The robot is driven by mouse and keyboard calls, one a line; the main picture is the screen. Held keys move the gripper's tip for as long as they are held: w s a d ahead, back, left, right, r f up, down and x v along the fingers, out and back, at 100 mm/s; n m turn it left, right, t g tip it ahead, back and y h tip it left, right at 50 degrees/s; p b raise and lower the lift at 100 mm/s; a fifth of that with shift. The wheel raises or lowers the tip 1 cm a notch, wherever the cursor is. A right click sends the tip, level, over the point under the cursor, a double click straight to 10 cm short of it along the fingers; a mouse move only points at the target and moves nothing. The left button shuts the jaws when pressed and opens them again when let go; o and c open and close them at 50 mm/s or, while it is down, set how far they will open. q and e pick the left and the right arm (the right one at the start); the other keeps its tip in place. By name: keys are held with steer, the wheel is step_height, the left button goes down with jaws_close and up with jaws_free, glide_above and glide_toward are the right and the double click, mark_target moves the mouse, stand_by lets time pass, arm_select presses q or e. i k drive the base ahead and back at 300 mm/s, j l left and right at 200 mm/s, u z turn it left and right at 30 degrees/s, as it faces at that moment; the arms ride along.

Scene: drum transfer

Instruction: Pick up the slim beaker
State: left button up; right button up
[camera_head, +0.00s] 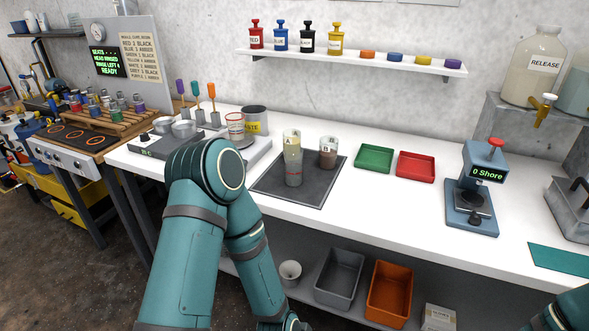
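A slim, clear beaker (293,175) with red markings stands upright on the dark mat (267,190), at the middle of the white worktop. It stands close in front of a jar labelled A (291,139) and overlaps it in the picture. A jar labelled B (328,158) with brownish contents stands to its right. Another beaker (235,127), with a red rim, is further left by the grey container. My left arm bends up in front of the bench and back down, with its gripper out of view. Only a bit of my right arm shows at the lower right corner.
A green tray (374,158) and a red tray (416,166) lie right of the mat. A blue gauge stand (473,190) is further right. A wall shelf (350,61) holds small bottles. The worktop's front right of the mat is clear.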

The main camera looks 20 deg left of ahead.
mark_target(294, 167)
steer(key=i+j+z, duration=0.1)
steer(key=j+z, duration=0.25)
steer(key=j, duration=0.3)
steer(key=j+z, duration=0.3)
steer(key=j, duration=0.35)
